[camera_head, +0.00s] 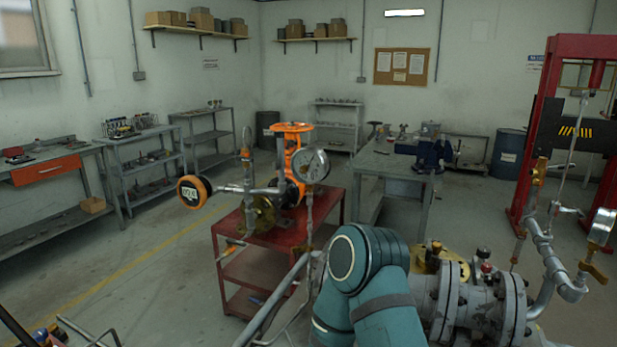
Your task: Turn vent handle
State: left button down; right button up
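I cannot tell for certain which part is the vent handle. Small brass-coloured handles show on the pipework at right, one at the lower right (592,272) below a gauge and one higher up (539,172). An orange gate valve (293,143) stands on the red cart (282,238), with a pressure gauge (314,165) and small brass fittings (261,214) in front of it. A teal arm link of mine covers the middle foreground, beside the flanged grey pipe (480,312). Neither gripper shows, and what lies behind the link is hidden.
A red press frame (545,125) stands at right. A grey workbench (395,166) with a blue vise (432,153) is behind the cart. Shelving and a bench line the left wall. Thin rods (88,333) show at lower left.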

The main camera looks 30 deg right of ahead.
aim_at(576, 210)
jog(key=k+l, duration=0.5)
jog(key=k, duration=0.25)
jog(key=k+l+u, duration=0.2)
jog(key=k+l, duration=0.45)
jog(key=k+l+u, duration=0.1)
jog(key=k+l, duration=0.15)
jog(key=l, duration=0.2)
jog(key=k+l+u, duration=0.1)
jog(key=k+l, duration=0.15)
jog(key=l, duration=0.15)
jog(key=k+l+u, duration=0.1)
jog(key=l, duration=0.55)
jog(key=k+l+u, duration=0.15)
jog(key=l, duration=0.15)
jog(key=k+l+u, duration=0.15)
jog(key=l, duration=0.85)
jog(key=i+l+u, duration=0.15)
jog(key=l, duration=0.85)
jog(key=l+u, duration=0.15)
jog(key=l, duration=0.85)
